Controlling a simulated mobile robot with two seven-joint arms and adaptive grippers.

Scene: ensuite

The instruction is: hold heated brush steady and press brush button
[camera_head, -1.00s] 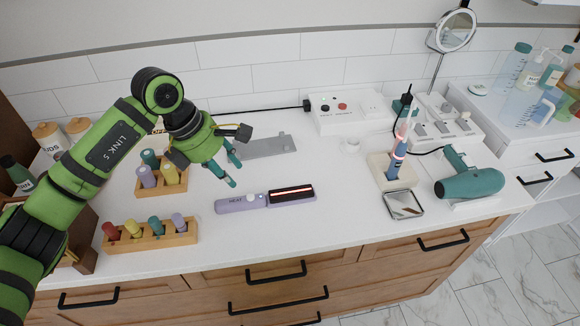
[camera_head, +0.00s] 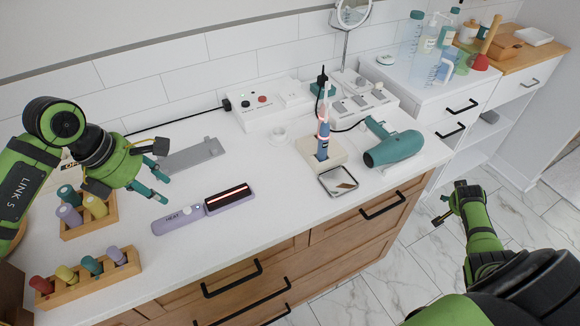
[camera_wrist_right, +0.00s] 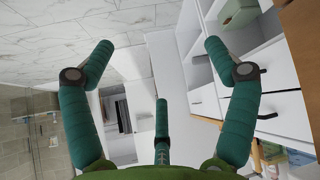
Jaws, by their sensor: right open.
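The heated brush, a lilac bar marked HEAT with a dark, red-glowing section (camera_head: 229,199), lies on the white counter. A small pale button (camera_head: 198,208) sits on its lilac handle. My left gripper (camera_head: 159,189) is at the left, above the counter and apart from the brush, its teal fingers spread and empty. My right arm comes in at the lower right of the head view, over the floor and away from the counter. My right gripper (camera_wrist_right: 158,72) is open and empty in the right wrist view; the brush is not seen there.
Wooden peg racks (camera_head: 92,282) stand at the left. A grey plate (camera_head: 190,156) lies behind the brush. A socket box (camera_head: 262,112), a lit blue toothbrush-like tool (camera_head: 323,140), a mirror tile (camera_head: 338,182) and a teal hair dryer (camera_head: 394,148) are to the right. The counter around the brush is clear.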

